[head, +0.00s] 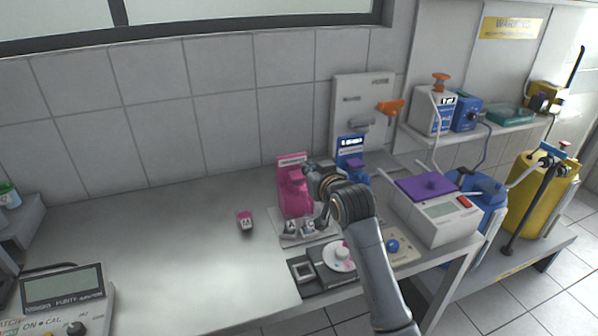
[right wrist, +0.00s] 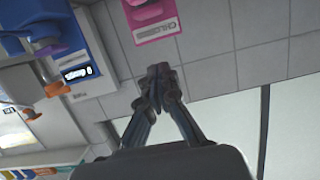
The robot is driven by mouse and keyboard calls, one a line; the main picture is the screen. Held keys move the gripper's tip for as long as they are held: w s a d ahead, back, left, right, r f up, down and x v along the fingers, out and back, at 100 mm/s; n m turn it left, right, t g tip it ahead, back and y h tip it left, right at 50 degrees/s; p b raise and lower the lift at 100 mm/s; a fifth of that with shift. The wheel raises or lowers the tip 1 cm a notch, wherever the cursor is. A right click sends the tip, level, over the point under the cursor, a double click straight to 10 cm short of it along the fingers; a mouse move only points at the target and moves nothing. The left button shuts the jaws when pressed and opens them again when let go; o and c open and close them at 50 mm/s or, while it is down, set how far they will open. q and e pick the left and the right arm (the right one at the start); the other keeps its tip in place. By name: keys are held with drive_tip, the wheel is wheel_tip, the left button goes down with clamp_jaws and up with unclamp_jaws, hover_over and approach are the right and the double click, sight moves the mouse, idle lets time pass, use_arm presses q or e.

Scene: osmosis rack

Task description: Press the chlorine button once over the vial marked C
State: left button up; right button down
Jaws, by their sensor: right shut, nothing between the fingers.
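The pink dispenser (head: 295,196) stands on the bench against the wall, with a pink sign behind it. The sign also shows at the top of the right wrist view (right wrist: 152,20). Two small vials, a left one (head: 290,228) and a right one (head: 309,227), stand on a light tray (head: 291,242) in front of it. Their marks are too small to read surely. My right gripper (head: 312,170) is beside the upper right of the pink dispenser, partly hidden by my wrist. In the right wrist view its fingers (right wrist: 160,76) are together and empty. My left gripper is out of view.
A blue dispenser (head: 355,172) with a display stands just right of my gripper. A white device with a purple lid (head: 427,187) is at the right. The bench left of the pink-capped block is mostly clear.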

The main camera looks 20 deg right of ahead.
sight(298, 177)
drive_tip(key=x, duration=0.3)
drive_tip(key=shift+w+r, duration=0.1)
drive_tip(key=p+x, duration=0.1)
drive_tip(key=x, duration=0.3)
drive_tip(key=shift+w, duration=0.1)
wheel_tip(298, 177, down, 3)
drive_tip(key=shift+r+p, duration=0.1)
drive_tip(key=shift+p, duration=0.25)
drive_tip(key=shift+f, duration=0.7)
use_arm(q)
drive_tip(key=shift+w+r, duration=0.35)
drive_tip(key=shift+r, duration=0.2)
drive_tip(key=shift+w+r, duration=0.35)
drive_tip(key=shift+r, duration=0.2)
use_arm(e)
drive_tip(key=shift+f, duration=0.15)
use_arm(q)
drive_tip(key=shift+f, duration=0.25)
use_arm(e)
drive_tip(key=shift+f, duration=0.85)
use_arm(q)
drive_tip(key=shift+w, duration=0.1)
